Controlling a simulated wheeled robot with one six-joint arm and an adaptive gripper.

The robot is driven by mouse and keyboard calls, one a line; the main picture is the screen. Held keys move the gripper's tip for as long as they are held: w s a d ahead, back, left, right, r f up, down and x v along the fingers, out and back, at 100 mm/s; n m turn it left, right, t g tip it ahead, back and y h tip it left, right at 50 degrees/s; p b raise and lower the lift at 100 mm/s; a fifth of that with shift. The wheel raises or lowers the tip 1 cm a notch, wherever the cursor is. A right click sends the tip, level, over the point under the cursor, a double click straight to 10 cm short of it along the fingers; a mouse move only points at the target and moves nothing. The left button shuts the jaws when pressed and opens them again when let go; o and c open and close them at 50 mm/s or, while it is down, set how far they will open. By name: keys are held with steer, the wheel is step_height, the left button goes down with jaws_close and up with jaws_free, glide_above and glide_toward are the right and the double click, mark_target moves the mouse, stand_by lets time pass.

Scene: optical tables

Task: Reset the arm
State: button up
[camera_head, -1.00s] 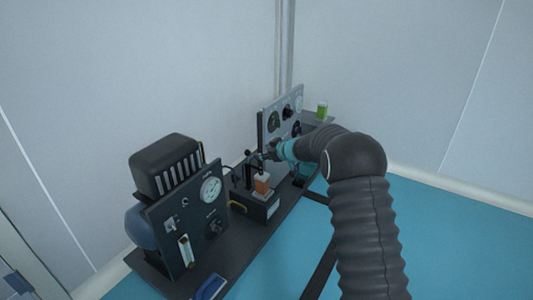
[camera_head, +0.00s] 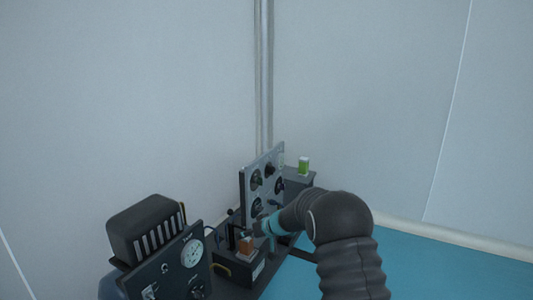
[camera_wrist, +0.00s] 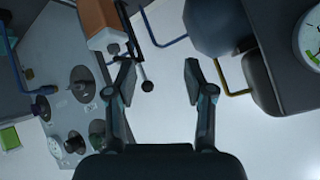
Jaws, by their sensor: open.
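My arm (camera_head: 340,222) reaches in from the lower right in the head view, bent at a dark joint. My gripper (camera_wrist: 155,85) is open in the wrist view, its two fingers apart with nothing gripped between them. In the head view the gripper end (camera_head: 262,226) is small and partly hidden among the bench equipment, close to the orange-topped block (camera_head: 245,244). That block also shows in the wrist view (camera_wrist: 98,18), beyond the left finger. A thin dark rod with a ball end (camera_wrist: 147,86) lies near the left finger; I cannot tell whether they touch.
A grey panel with dials (camera_head: 246,190) stands behind the gripper. A gauge panel (camera_head: 172,272) and a black finned box (camera_head: 147,230) stand at left. A green container (camera_head: 304,166) is at the back. Blue floor (camera_head: 440,270) at right is clear.

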steer(key=s+d+r+m+g+h+p, duration=0.1)
steer(key=s+d+r+m+h+p, duration=0.15)
steer(key=s+d+r, duration=0.9)
steer(key=s+d+r+m+g+h+p, duration=0.1)
steer(key=s+d+r+m+h+p, duration=0.2)
steer(key=s, duration=1.5)
steer(key=s+d+r+m+g+h+p, duration=0.1)
steer(key=s+d+r+h+p, duration=0.15)
steer(key=s+d+r, duration=0.9)
steer(key=s+a+r+t+p, duration=0.2)
steer(key=s+a+r, duration=0.1)
steer(key=s, duration=0.5)
steer(key=shift+s+r+t+h+p, duration=0.3)
steer(key=shift+s+r+p, duration=0.05)
steer(key=shift+r, duration=0.4)
